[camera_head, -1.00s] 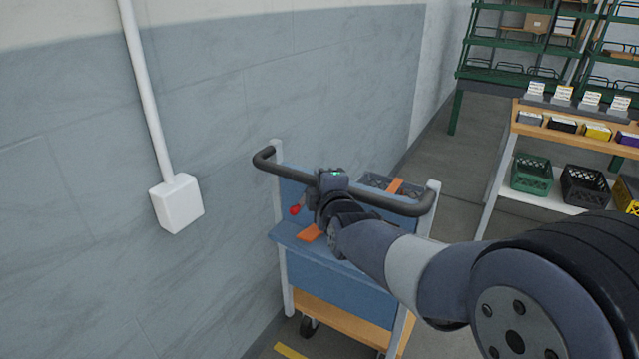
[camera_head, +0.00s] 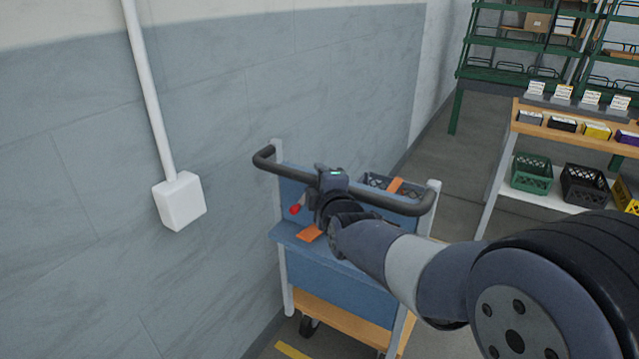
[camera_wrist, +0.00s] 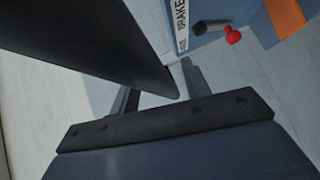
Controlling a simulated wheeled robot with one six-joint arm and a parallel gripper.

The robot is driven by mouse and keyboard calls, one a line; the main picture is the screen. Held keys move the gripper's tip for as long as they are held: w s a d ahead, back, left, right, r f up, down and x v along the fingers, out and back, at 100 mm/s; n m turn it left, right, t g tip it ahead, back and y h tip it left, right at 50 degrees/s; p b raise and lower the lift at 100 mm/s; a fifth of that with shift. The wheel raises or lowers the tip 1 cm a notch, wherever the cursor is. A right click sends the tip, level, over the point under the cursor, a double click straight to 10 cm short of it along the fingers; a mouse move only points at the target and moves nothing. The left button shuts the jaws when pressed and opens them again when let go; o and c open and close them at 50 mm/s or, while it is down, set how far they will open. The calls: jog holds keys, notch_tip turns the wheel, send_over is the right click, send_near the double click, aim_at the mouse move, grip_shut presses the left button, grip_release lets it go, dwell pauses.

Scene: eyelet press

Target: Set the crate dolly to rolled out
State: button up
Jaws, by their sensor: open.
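The crate dolly (camera_head: 340,288) stands beside the wall, with blue panels, a wooden base and pale posts. Its dark handle bar (camera_head: 267,160) runs across the top. My gripper (camera_head: 330,181) is open at the middle of this bar. In the wrist view the dark bar (camera_wrist: 95,40) crosses close in front of my gripper (camera_wrist: 158,88) and partly hides the fingers. I cannot tell whether they touch it. A lever with a red knob (camera_head: 295,209) sits left of my gripper. The red knob (camera_wrist: 232,36) also shows in the wrist view beside a BRAKE label (camera_wrist: 182,25).
A white wall box (camera_head: 179,201) with a conduit is on the left wall. At the right stand a bench with several crates (camera_head: 531,174) and green shelving (camera_head: 500,67). Grey floor (camera_head: 440,185) is clear between dolly and bench. A yellow floor mark (camera_head: 291,350) lies below the dolly.

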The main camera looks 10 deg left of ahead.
jog(key=v, duration=1)
jog(key=shift+s+p, duration=0.4)
jog(key=shift+w+d, duration=0.1)
jog(key=x, duration=1)
jog(key=shift+w+b, duration=0.2)
jog(key=shift+b, duration=0.2)
jog(key=shift+w, duration=0.35)
jog(key=shift+r, duration=0.1)
